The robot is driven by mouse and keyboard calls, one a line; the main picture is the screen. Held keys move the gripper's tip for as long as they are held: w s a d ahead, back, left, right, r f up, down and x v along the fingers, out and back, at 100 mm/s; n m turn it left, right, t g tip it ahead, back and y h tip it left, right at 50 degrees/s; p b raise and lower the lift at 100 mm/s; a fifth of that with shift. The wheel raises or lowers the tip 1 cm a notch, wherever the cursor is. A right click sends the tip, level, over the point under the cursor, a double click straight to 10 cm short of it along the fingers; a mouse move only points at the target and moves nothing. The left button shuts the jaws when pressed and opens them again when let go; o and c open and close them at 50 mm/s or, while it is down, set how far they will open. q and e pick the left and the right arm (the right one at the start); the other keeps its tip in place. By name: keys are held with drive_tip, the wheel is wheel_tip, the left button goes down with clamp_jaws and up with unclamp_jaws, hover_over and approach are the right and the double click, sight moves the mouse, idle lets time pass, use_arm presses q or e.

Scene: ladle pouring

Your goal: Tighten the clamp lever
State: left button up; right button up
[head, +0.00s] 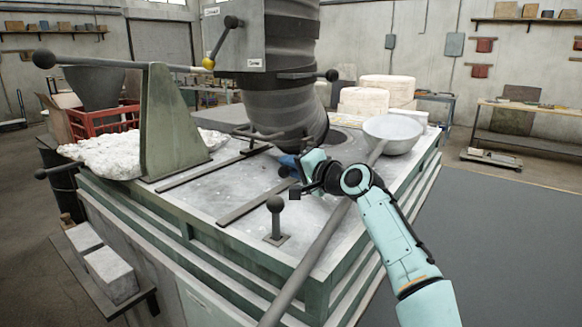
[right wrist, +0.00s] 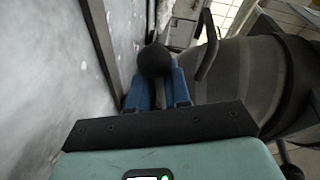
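My right gripper (head: 286,166) reaches over the far part of the grey worktop, beside the foot of the big dark ribbed column. In the right wrist view its two blue fingers (right wrist: 160,85) stand apart with a black ball knob (right wrist: 153,60) at their tips, between them. I cannot tell whether they press on it. This knob looks like the end of the clamp lever; the rest of the lever is mostly hidden. Another black-knobbed lever (head: 276,207) stands upright on a small plate near the worktop's front. My left gripper is not in view.
The ribbed column (head: 283,100) rises close behind my right gripper. A long-handled ladle (head: 393,130) lies across the worktop's right side, its handle passing below my right arm. Flat rails (head: 254,202) run along the worktop. A white lumpy heap (head: 105,153) lies left.

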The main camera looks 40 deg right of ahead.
drive_tip(key=shift+o, duration=1.4)
drive_tip(key=shift+f, duration=0.2)
drive_tip(key=shift+r, duration=0.1)
